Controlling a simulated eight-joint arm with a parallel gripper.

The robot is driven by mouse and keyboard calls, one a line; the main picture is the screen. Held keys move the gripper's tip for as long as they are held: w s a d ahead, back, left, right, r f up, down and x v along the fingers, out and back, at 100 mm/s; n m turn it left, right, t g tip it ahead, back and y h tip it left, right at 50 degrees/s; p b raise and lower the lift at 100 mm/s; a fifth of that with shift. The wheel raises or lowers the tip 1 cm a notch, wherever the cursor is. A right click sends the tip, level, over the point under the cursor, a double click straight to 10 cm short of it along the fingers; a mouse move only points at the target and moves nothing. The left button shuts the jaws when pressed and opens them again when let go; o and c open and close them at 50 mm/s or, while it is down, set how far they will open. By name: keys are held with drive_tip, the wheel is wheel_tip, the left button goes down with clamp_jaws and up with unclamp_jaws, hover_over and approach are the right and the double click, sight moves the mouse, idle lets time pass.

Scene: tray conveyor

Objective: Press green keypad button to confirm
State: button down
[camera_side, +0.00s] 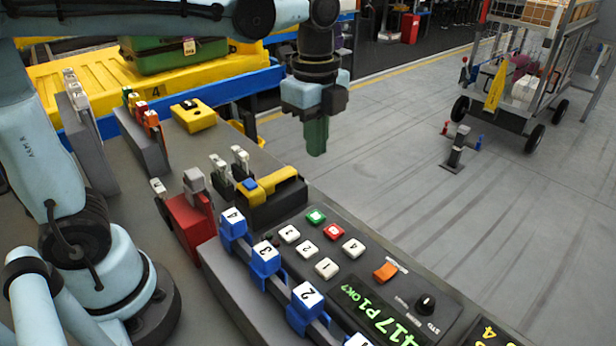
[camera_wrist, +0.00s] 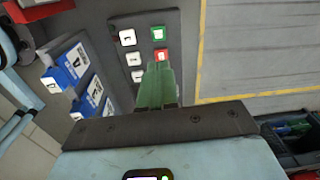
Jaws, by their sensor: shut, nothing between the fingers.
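The green keypad button (camera_side: 316,217) is at the far end of the dark keypad panel (camera_side: 330,243), beside a red button (camera_side: 334,232) and several white buttons. In the wrist view the green button (camera_wrist: 158,33) is at the top of the keypad, with the red button (camera_wrist: 161,55) just below it. My gripper (camera_side: 316,150) points down above the panel's far end, with clear air between its green fingertips and the keys. In the wrist view the shut, empty fingers (camera_wrist: 161,70) lie just below the red button and hide part of the keypad.
Blue numbered blocks (camera_side: 264,258) stand along the panel's left edge. A lit display (camera_side: 380,313), an orange switch (camera_side: 385,272) and a black knob (camera_side: 425,304) are on the near part of the panel.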

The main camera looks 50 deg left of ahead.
sight(317, 215)
drive_tip(key=shift+w+d+m, duration=0.1)
drive_tip(key=shift+d+m, duration=0.05)
drive_tip(key=shift+m, duration=0.15)
wheel_tip(317, 215, down, 14)
drive_tip(key=shift+r, duration=0.1)
idle(0.8)
idle(0.4)
drive_tip(key=shift+f, duration=1.05)
wheel_tip(317, 215, up, 14)
drive_tip(key=shift+r, duration=0.25)
idle(0.5)
